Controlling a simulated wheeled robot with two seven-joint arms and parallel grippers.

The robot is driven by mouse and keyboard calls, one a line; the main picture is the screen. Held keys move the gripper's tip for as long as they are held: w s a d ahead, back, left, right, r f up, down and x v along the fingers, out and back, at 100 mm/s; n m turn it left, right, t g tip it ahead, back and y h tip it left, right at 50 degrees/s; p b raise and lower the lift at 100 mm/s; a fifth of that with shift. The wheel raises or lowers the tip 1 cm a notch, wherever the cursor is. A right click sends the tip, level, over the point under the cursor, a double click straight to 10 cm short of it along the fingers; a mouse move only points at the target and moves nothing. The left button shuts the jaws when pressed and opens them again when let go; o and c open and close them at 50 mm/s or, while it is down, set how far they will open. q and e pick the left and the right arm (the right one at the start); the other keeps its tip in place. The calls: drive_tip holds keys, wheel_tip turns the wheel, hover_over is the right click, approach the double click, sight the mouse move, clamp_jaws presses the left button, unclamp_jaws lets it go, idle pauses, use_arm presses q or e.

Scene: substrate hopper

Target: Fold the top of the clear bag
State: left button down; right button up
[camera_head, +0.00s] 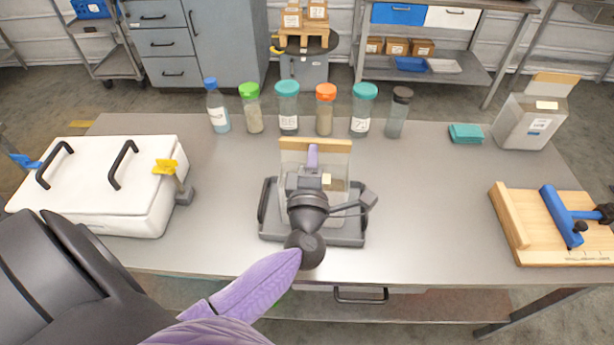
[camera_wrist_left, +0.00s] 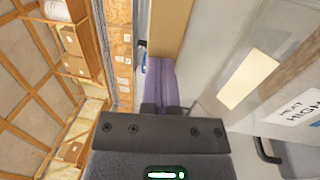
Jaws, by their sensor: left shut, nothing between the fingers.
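The clear bag (camera_head: 330,164) stands upright in a dark grey holder (camera_head: 349,241) at the middle of the table. A tan strip (camera_head: 337,146) runs along its top edge, which looks straight and unfolded. My left gripper (camera_head: 313,150) has purple fingers and reaches over the bag from the near side. Its fingers are shut and empty, with the tips close to the tan strip; whether they touch it is unclear. In the left wrist view the shut fingers (camera_wrist_left: 160,68) lie beside a tan band (camera_wrist_left: 171,25). My left wrist hides the bag's lower part. My right gripper is out of view.
Several lidded bottles (camera_head: 288,110) line the back. A white case (camera_head: 105,180) with black handles stands left, a wooden board (camera_head: 530,235) with a blue bar (camera_head: 561,217) right. A grey-white carton (camera_head: 530,122) and teal cloth (camera_head: 465,133) are back right. The table between is clear.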

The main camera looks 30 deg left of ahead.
use_arm(q)
drive_tip(key=shift+w+a+r+g, duration=0.15)
drive_tip(key=shift+w+r+g, duration=0.05)
drive_tip(key=shift+w+g, duration=0.1)
drive_tip(key=shift+w+a+f+p, duration=0.25)
drive_tip(key=shift+w+p, duration=0.15)
drive_tip(key=shift+p, duration=0.35)
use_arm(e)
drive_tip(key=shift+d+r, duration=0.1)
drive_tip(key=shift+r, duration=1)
use_arm(q)
drive_tip(key=shift+w, duration=0.1)
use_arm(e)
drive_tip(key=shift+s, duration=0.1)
